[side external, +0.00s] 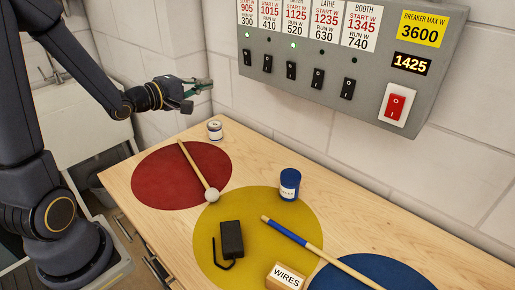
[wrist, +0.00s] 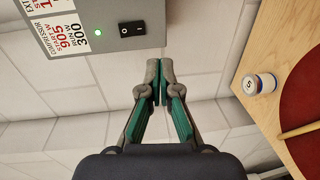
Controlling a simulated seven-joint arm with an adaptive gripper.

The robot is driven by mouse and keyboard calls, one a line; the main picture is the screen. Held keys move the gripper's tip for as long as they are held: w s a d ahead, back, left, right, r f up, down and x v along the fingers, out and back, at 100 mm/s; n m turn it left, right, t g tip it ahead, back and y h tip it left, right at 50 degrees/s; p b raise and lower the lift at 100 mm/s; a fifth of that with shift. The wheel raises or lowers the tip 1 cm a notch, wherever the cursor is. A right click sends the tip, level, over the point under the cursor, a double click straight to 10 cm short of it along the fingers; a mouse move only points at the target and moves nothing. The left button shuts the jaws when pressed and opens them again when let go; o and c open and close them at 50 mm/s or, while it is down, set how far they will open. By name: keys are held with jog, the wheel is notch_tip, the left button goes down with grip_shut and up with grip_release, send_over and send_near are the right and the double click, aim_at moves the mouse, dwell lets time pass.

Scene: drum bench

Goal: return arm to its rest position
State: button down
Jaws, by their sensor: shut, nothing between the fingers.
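My gripper (side external: 205,84) is raised in front of the wall, above the far left end of the bench in the side view. In the wrist view my gripper (wrist: 160,98) shows its two green-padded fingers closed together at the tips, with nothing between them. It touches no object that I can see. My arm bends from the left side of the side view out to the gripper.
The wall panel (side external: 362,95) has several switches and reads 1425. The wooden bench (side external: 130,190) holds a mallet (side external: 200,172), a white jar (side external: 215,130), a blue jar (side external: 289,184), a black box (side external: 231,240), a blue-wrapped stick (side external: 290,233) and a WIRES block (side external: 286,276).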

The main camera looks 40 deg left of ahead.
jog(key=shift+s, duration=0.3)
jog(key=s+d+r+m, duration=0.2)
jog(key=d+r+m, duration=0.4)
jog(key=d+r, duration=0.45)
jog(key=s+f+m+g, duration=0.5)
jog(key=s+m, duration=0.1)
jog(key=s, duration=0.3)
jog(key=s+d+f+m+g, duration=0.1)
jog(key=s+f+m+g, duration=0.4)
jog(key=s, duration=0.4)
jog(key=shift+s+m+g, duration=0.35)
jog(key=shift+m+g, duration=0.15)
